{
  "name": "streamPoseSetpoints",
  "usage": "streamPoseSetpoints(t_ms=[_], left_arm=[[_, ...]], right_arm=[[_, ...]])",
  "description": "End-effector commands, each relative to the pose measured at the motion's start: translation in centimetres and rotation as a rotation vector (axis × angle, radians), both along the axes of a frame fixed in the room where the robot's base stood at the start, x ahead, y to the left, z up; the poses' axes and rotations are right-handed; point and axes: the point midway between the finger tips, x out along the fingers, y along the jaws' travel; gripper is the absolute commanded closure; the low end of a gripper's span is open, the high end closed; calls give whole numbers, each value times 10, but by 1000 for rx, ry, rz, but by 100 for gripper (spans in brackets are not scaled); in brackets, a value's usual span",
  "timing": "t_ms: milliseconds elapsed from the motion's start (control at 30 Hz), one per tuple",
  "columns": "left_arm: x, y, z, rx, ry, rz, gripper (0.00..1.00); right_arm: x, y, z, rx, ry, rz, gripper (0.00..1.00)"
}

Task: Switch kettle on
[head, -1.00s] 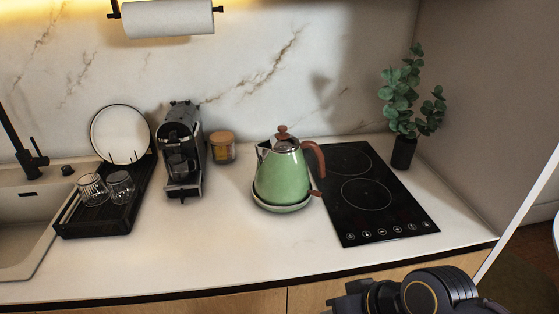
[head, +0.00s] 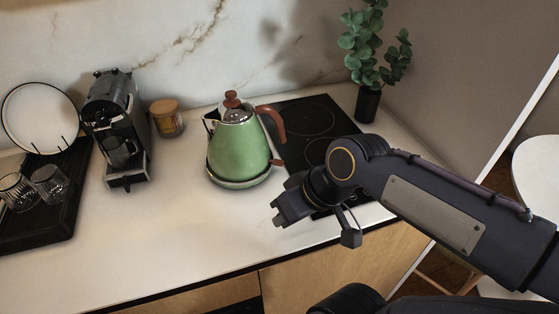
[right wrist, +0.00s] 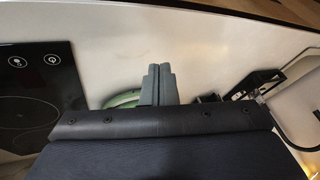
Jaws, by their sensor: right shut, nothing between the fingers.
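The green kettle (head: 238,148) stands upright on its base (head: 240,182) on the counter, left of the black hob. It has a brown lid knob and a brown handle on its right. A small brown lever (head: 277,162) sticks out low on its right side. My right gripper (head: 278,219) is shut and empty, in front and to the right of the kettle, apart from it in the head view. In the right wrist view its shut fingers (right wrist: 158,82) show beside part of the green kettle (right wrist: 122,99), mostly hidden by my wrist. My left gripper is not in view.
The hob (head: 310,130) lies behind my right arm, with a potted plant (head: 368,100) at its back. A coffee machine (head: 117,120), a jar (head: 167,118) and a dish rack (head: 45,215) with glasses and a plate stand left. The front counter is clear.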

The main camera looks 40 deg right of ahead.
Motion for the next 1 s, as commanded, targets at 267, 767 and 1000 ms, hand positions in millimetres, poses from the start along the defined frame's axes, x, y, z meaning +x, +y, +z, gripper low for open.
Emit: streamPoseSetpoints(t_ms=[267, 767, 1000], left_arm=[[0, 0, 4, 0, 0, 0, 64], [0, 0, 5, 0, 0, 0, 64], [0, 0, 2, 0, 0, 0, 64]], right_arm=[[108, -84, 40, -260, 141, 340, 100], [163, -128, 39, -375, 241, 536, 100], [163, -128, 36, -374, 240, 535, 100]])
